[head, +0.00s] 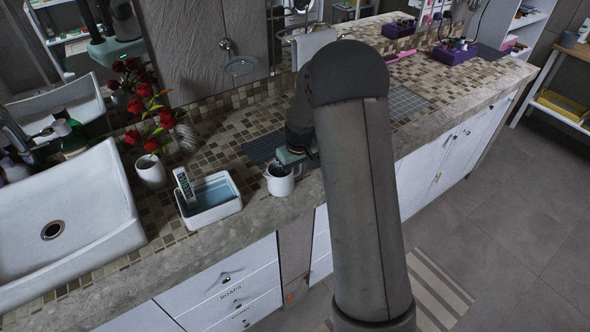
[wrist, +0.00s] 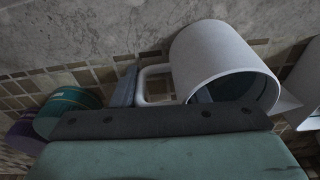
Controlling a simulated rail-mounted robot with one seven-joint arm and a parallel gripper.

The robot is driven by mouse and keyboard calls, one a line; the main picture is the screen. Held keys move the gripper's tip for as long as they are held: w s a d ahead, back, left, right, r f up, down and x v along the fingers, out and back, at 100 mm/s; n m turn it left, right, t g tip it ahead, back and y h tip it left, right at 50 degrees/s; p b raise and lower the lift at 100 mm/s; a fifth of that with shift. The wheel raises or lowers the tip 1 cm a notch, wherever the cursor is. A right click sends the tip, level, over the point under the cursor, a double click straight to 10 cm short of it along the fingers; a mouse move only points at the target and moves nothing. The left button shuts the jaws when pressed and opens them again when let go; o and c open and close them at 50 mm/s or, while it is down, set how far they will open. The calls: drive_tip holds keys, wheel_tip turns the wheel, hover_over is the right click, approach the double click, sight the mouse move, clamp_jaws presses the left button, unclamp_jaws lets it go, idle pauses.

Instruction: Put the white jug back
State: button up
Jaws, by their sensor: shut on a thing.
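The white jug (head: 280,182) is on or just above the counter near its front edge, right of a white tray. I cannot tell whether it touches the counter. It looks upright in the head view. In the wrist view the jug (wrist: 213,58) shows its open rim and a squared handle on its left side. My gripper (head: 290,155) reaches in behind the jug, largely hidden by my arm. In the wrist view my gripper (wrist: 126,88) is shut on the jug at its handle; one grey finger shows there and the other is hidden.
A white tray (head: 216,214) with blue inside and a small upright device (head: 184,184) stand left of the jug. Beyond are a white cup (head: 150,171), red flowers (head: 142,112) and a basin (head: 75,215). A green round container (wrist: 72,103) sits close to my gripper.

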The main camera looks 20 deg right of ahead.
drive_tip(key=o, duration=1.3)
drive_tip(key=shift+f, duration=0.15)
drive_tip(key=shift+r, duration=0.5)
wheel_tip(320, 180, up, 10)
drive_tip(key=s+r+b, duration=0.1)
drive_tip(key=b, duration=0.1)
drive_tip(key=s+a+m, duration=0.1)
drive_tip(key=s, duration=0.9)
drive_tip(key=s+a+r+m, duration=0.1)
drive_tip(key=s+a, duration=0.1)
drive_tip(key=s, duration=0.9)
drive_tip(key=s+a, duration=0.2)
drive_tip(key=s, duration=0.8)
drive_tip(key=shift+s+r+m+g, duration=0.15)
drive_tip(key=shift+r+m+g, duration=0.15)
drive_tip(key=shift+m, duration=0.1)
